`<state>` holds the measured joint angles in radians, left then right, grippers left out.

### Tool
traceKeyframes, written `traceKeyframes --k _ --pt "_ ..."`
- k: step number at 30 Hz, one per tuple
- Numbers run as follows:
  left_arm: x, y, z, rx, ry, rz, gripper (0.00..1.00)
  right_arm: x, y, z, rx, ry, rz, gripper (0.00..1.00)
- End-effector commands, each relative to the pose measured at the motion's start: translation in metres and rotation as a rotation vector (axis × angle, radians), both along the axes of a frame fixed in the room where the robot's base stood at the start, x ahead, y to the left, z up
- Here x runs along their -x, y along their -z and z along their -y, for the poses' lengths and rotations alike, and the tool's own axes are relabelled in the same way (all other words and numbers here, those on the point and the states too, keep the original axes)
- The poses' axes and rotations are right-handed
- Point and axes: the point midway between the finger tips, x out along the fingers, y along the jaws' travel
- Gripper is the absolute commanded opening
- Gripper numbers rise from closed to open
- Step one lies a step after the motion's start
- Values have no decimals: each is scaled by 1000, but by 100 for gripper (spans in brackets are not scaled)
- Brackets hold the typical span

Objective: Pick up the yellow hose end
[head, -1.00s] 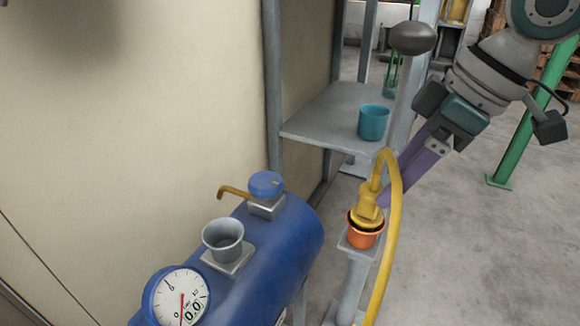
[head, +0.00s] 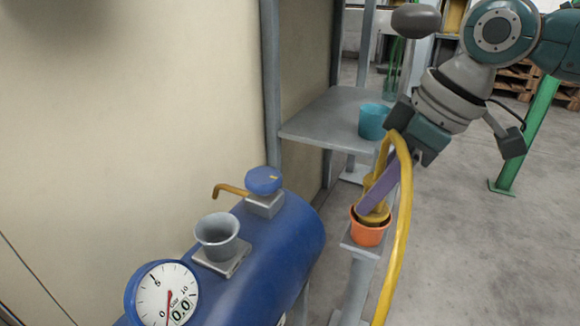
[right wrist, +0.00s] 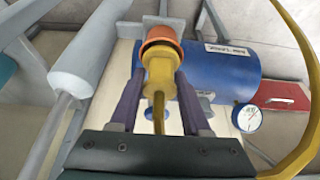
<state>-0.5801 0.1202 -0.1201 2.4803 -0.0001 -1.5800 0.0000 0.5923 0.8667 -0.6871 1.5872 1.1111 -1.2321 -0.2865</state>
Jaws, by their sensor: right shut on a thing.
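The yellow hose end (head: 368,187) stands in an orange cup (head: 369,234) on a grey post, right of the blue tank. The yellow hose (head: 403,225) arcs up from it and hangs down on the right. My right gripper (head: 370,208) reaches down to the hose end, its purple fingers partly covering it. In the right wrist view the fingers (right wrist: 157,82) are shut on the hose end (right wrist: 160,70), one on each side, with its tip still in the orange cup (right wrist: 161,36). My left gripper is not in view.
The blue tank (head: 290,240) carries a dial gauge (head: 163,295), a grey cup (head: 218,237) and a blue cap with a yellow spout (head: 263,181). A teal cup (head: 373,121) stands on a grey shelf (head: 320,122) behind. A green post (head: 525,140) stands at the right; the floor between is clear.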

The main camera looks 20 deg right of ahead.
Motion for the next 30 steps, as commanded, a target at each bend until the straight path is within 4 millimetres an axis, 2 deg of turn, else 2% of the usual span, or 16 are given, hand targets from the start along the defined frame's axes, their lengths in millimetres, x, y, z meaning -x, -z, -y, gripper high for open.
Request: traceKeyframes --k 2,9,20,23,26,30 --pt "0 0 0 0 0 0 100 0 0 0 0 0 0 28" --pt "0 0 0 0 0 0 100 0 0 0 1 0 -1 1" --pt "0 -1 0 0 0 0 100 0 -1 0 0 0 0 0" --pt "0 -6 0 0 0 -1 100 0 -10 0 0 0 1 0" --pt "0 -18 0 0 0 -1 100 -1 -29 0 0 1 3 0" --pt "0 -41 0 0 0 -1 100 -1 -69 0 0 0 4 0"
